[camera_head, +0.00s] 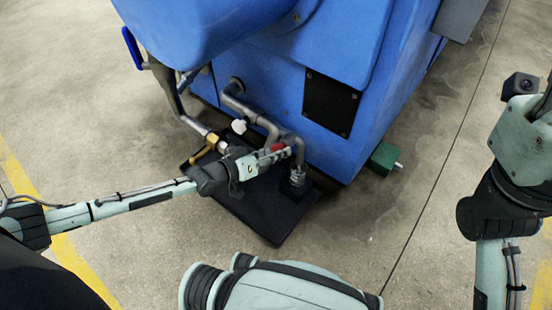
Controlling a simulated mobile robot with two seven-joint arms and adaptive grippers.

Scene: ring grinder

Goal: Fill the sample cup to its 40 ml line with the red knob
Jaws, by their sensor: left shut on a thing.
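The red knob (278,148) sits on the grey pipework low on the blue machine. My left gripper (280,154) reaches in from the left and is shut on the red knob; its fingers hide part of it. Just right of it, a grey spout (298,148) bends downward. A small grey, clear-looking cup (297,177) stands under the spout on the black tray. Its 40 ml line and the level inside are too small to make out. My right arm shows at the right edge, with its gripper fingers outside the picture.
The blue machine (225,30) fills the top middle. The black tray (262,217) lies on the floor below the pipes. A white knob (238,127) and a brass fitting (211,141) sit left of the red knob. A green block (384,157) juts out right. Floor at right is clear.

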